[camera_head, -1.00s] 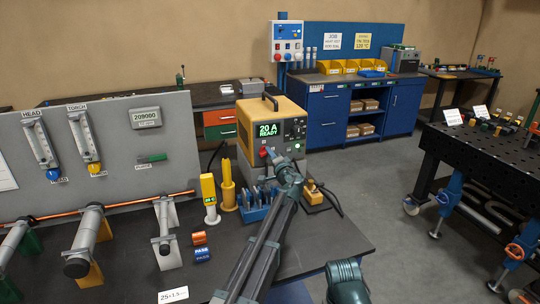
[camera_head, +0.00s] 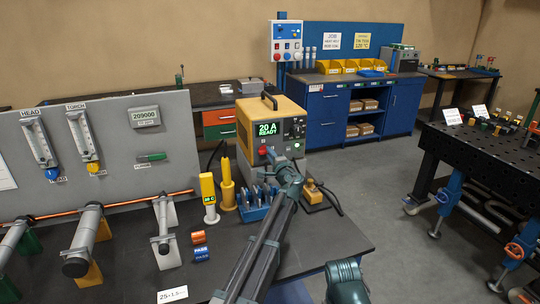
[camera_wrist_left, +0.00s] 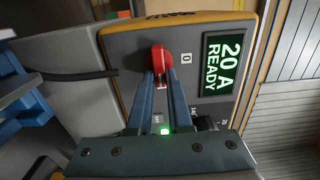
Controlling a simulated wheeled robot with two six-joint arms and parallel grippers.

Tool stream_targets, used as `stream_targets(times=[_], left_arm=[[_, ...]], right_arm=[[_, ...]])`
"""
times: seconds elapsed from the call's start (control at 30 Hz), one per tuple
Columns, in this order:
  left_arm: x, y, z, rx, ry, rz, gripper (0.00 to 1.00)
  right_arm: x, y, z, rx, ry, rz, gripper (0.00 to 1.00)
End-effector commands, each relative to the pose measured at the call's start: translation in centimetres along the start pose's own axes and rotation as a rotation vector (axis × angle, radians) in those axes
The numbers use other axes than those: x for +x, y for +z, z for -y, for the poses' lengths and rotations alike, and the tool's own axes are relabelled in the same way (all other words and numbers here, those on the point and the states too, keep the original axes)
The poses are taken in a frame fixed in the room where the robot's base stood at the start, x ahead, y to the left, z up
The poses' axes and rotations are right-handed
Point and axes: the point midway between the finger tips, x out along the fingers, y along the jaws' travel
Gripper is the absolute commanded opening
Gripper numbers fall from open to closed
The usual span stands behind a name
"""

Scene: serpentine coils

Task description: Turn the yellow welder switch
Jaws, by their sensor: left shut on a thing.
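In the wrist view the red knob (camera_wrist_left: 161,56) sits beside a "0" mark. My left gripper (camera_wrist_left: 162,78) is shut on the knob, one finger on each side. In the head view my left gripper (camera_head: 270,153) reaches the panel from below and partly covers it. My right gripper is not in view.
A yellow bottle-like tool (camera_head: 208,195), a yellow torch-shaped piece (camera_head: 227,185) and a blue rack (camera_head: 252,210) stand left of my arm. The bench's right front (camera_head: 335,235) is mostly clear.

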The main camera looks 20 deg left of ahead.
Motion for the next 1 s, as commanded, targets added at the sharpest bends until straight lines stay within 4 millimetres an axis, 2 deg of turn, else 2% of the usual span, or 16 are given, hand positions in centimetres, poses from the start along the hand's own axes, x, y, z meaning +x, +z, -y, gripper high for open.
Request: stream_targets(times=[0.17,0.2,0.33,0.7,0.87,1.0], left_arm=[[-0.1,0.0,-0.1,0.0,0.001,-0.001,0.0],[-0.1,0.0,-0.1,0.0,0.001,-0.001,0.23],[-0.1,0.0,-0.1,0.0,0.001,-0.001,0.46],[-0.6,0.0,0.0,0.0,0.0,-0.001,0.47],[-3.1,0.2,0.0,0.0,0.0,-0.003,0.47],[-6.3,0.2,0.0,0.0,0.0,-0.003,0.47]], right_arm=[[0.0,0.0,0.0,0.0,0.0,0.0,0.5],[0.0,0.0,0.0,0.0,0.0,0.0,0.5],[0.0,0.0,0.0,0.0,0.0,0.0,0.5],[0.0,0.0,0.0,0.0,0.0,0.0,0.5],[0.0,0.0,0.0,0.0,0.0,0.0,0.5],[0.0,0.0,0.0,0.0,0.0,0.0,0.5]])
